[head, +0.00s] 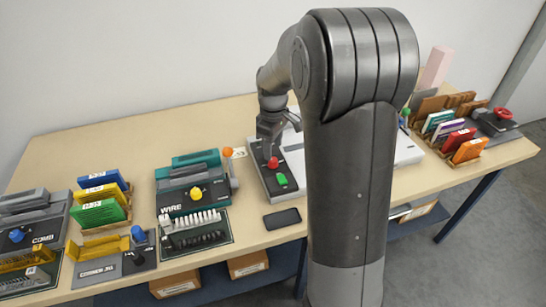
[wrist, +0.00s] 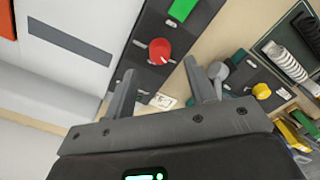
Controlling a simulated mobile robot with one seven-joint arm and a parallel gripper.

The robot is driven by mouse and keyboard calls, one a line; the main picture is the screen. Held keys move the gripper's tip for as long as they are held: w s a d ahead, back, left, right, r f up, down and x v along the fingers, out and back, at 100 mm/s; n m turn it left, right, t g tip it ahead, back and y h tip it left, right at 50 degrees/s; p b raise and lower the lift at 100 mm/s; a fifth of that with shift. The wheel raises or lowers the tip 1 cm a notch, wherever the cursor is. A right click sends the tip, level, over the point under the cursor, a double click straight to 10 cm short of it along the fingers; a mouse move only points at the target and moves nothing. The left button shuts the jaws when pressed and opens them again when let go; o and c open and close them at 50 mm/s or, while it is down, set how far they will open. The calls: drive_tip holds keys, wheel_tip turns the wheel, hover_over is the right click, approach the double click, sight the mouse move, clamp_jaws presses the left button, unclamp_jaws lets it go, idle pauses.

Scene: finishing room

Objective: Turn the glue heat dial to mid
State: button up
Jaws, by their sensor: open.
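A red dial (head: 272,163) with a pale pointer mark sits on the dark control strip of a white and grey machine (head: 258,181). Its label cannot be read. In the wrist view the red dial (wrist: 159,51) lies just beyond the fingertips, roughly between them, with its pale mark toward its lower edge. My gripper (head: 268,142) is over the dial in the head view and points down at it. In the wrist view my gripper (wrist: 160,72) has its two fingers spread with nothing between them. My arm hides much of the machine.
A green switch (head: 281,180) is close to the dial. An orange-tipped lever (head: 229,160) and the WIRE machine (head: 180,199) with a yellow knob stand to the left. A dark flat slab (head: 282,219) lies in front. Bare table (head: 150,137) shows at the back left.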

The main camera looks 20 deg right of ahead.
sight(273, 159)
wheel_tip(273, 159, down, 5)
drive_tip(key=shift+f, duration=0.1)
idle(0.3)
drive_tip(key=c, duration=1)
drive_tip(key=shift+m, duration=0.3)
drive_tip(key=m, duration=0.6)
drive_tip(key=shift+m, duration=0.3)
drive_tip(key=m, duration=0.6)
drive_tip(key=shift+m, duration=0.4)
